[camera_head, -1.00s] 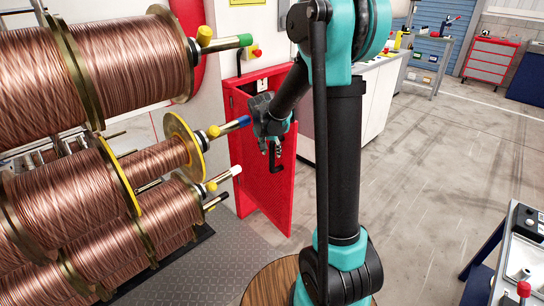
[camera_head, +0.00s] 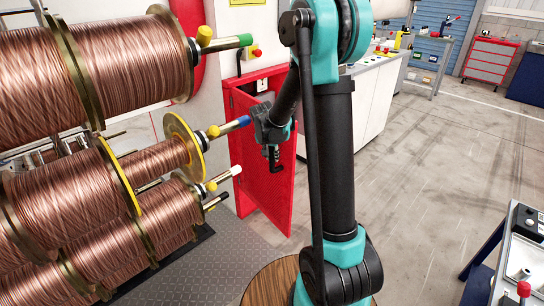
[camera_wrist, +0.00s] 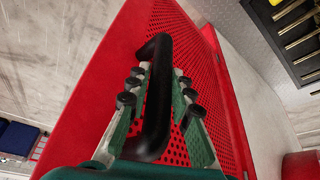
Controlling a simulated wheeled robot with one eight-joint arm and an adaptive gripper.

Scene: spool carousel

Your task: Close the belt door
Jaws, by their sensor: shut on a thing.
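The belt door (camera_head: 263,185) is a red perforated panel standing ajar from its red cabinet frame, left of my arm in the head view. It fills much of the wrist view (camera_wrist: 190,30). Its black bent handle (camera_head: 275,158) shows just below my gripper, and lies along the middle of the wrist view (camera_wrist: 157,90). My gripper (camera_head: 272,146) is shut on the handle, with a finger on each side of it (camera_wrist: 158,78). Part of the door and frame is hidden behind my gripper and arm.
Copper wire spools (camera_head: 100,195) on a carousel fill the left, their coloured spindle ends (camera_head: 236,124) reaching close to the door. A white cabinet (camera_head: 372,105) stands behind my arm. Open floor (camera_head: 440,160) lies to the right, with a workbench (camera_head: 520,262) at the lower right.

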